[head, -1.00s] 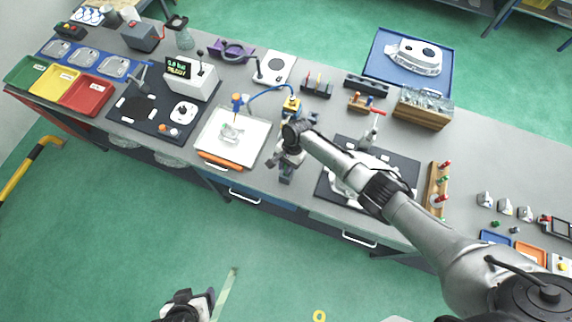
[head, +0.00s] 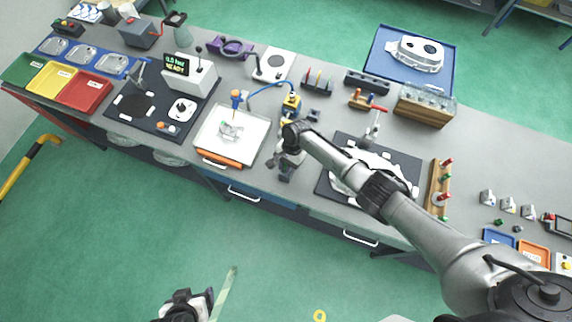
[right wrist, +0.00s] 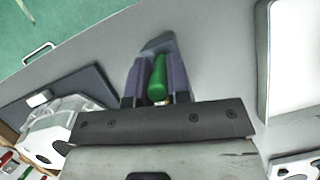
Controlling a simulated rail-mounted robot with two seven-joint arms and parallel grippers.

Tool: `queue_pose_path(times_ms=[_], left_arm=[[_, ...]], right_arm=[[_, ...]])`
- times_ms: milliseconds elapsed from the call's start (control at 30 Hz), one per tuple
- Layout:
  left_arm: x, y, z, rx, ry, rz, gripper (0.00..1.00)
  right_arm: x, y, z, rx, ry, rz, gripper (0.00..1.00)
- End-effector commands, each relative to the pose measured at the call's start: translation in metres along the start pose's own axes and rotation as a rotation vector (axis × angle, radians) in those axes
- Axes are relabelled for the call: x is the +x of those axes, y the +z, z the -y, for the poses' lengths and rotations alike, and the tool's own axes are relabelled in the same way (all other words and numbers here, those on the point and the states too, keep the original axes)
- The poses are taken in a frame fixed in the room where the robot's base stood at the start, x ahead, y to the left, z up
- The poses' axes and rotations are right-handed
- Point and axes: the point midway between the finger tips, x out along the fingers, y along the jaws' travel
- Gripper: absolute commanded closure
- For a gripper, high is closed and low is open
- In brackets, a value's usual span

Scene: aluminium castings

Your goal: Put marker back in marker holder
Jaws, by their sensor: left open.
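My right gripper (head: 287,165) is over the front of the bench, near the white tray. In the right wrist view its fingers (right wrist: 157,80) are close on both sides of a green cylinder that looks like the marker (right wrist: 158,77). The marker lies between them, and its far end is hidden by a grey part. My left gripper (head: 190,303) is open and empty, low over the green floor.
A white tray (head: 252,140) lies left of my right gripper. A black mat (head: 340,146) with a white casting lies under my right arm. A wooden rack (head: 430,192) with red and green handles and a tool stand (head: 365,104) are to the right. Bench space before the holder is partly clear.

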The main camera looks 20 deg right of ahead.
Motion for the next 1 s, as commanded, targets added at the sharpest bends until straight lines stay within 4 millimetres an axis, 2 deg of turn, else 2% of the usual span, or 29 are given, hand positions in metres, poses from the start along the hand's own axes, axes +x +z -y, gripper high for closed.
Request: queue_pose_path(times_ms=[33, 300, 567, 767, 1000], left_arm=[[0.000, 0.000, 0.000, 0.000, 0.000, 0.000, 0.25], [-0.001, -0.001, -0.002, -0.008, 0.006, -0.001, 0.25], [-0.001, -0.001, -0.004, -0.013, 0.010, -0.002, 0.25], [-0.004, -0.002, -0.003, -0.011, 0.009, -0.002, 0.25], [-0.005, -0.002, -0.001, -0.004, 0.004, -0.001, 0.25]], right_arm=[[-0.001, 0.000, 0.000, 0.000, -0.001, 0.000, 0.78], [-0.001, 0.000, 0.000, 0.000, 0.000, 0.000, 0.54], [-0.003, 0.000, 0.000, 0.000, -0.001, 0.000, 0.54], [-0.026, 0.000, 0.001, 0.000, -0.003, -0.001, 0.54], [-0.074, 0.000, 0.000, -0.001, -0.003, -0.002, 0.54]])
